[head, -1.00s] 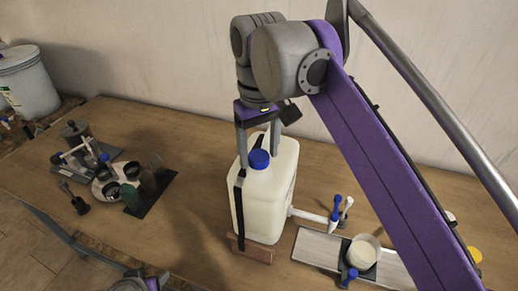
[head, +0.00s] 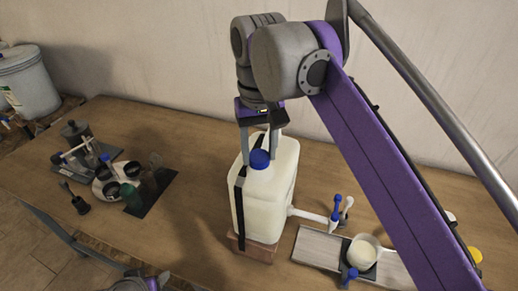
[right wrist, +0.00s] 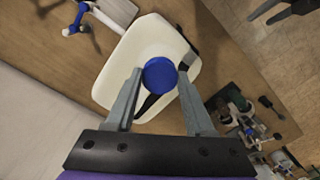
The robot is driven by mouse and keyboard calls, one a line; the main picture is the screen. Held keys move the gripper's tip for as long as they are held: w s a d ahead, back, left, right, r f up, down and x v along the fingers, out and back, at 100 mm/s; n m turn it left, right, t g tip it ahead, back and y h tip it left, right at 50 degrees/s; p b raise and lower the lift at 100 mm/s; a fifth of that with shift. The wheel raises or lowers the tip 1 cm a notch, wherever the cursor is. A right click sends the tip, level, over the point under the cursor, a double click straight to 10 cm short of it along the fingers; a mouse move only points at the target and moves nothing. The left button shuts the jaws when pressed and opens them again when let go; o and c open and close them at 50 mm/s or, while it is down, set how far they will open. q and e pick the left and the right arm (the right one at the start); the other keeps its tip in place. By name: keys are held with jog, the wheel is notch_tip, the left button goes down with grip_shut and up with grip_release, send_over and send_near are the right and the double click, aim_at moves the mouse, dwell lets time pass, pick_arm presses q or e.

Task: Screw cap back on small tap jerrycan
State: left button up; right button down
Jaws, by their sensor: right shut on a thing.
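The small jerrycan (head: 272,205) is pale, translucent and upright, with a black strap down its left side and a tap (head: 335,212) low on its right. Its blue cap (head: 260,159) sits over the neck on top; I cannot see whether the thread is engaged. My right gripper (head: 259,152) points down from above and is shut on the cap. In the right wrist view the cap (right wrist: 160,75) is between the two fingertips. Only a small part of my left arm shows at the head view's bottom edge; its jaw state is unclear.
The jerrycan stands on a wooden block (head: 253,248). Right of it, a cup of pale liquid (head: 362,251) stands by a light board (head: 318,248). Several small tools and a round tray (head: 103,188) are at left. A white drum (head: 25,82) is far left. Bare table lies between.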

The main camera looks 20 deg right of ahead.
jog(key=m, duration=0.3)
jog(key=m, duration=0.4)
jog(key=shift+f, duration=0.1)
jog(key=shift+m, duration=0.9)
jog(key=m, duration=0.4)
grip_release()
jog(key=shift+w, duration=0.1)
